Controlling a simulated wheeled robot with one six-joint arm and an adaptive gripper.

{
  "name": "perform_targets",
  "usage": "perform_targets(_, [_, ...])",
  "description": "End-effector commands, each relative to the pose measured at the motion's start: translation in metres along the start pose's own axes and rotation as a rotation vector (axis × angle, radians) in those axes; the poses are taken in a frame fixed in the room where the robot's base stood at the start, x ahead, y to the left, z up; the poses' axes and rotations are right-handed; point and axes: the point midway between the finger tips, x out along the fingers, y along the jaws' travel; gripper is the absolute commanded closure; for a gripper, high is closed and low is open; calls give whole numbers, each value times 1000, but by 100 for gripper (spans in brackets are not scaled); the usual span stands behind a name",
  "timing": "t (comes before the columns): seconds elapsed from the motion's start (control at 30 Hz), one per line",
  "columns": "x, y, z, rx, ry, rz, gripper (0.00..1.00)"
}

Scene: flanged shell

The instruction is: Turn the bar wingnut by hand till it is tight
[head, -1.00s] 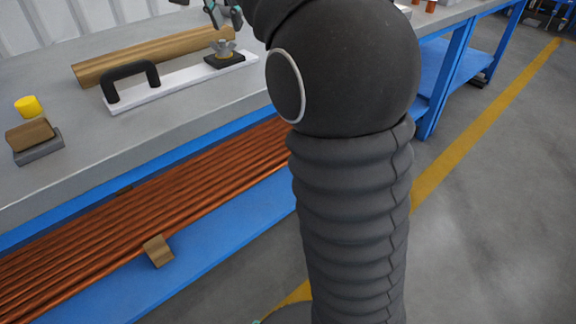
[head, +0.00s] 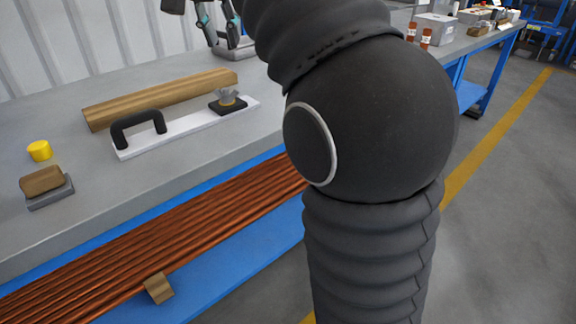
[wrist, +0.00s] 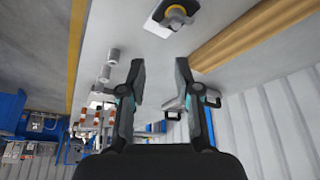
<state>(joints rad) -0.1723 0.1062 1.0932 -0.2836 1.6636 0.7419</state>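The bar wingnut (head: 228,97) is grey and sits on a black square base (head: 229,107) at the right end of a white bar (head: 190,129) on the bench. A black handle (head: 138,127) is fixed at the bar's left end. In the wrist view the wingnut (wrist: 175,15) shows at the top edge, beyond my fingertips. My gripper (wrist: 160,78) is open, with nothing between its fingers, and is apart from the wingnut. In the head view its fingers show partly at the top, above and behind the wingnut; my arm hides part of the scene.
A wooden beam (head: 160,97) lies behind the bar. A yellow cylinder (head: 39,150) and a brown block on a grey base (head: 50,204) are at the left. A grey fixture (head: 236,50) stands farther back. Bottles (head: 426,38) and boxes (head: 436,27) are at the far right.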

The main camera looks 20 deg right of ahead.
Motion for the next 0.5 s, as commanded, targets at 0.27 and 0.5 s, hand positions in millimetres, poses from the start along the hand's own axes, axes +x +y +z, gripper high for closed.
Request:
perform_targets(0.27, [6, 24, 22, -91, 0, -37, 68])
perform_targets(0.5, [15, 43, 46, -170, 2, -71, 68])
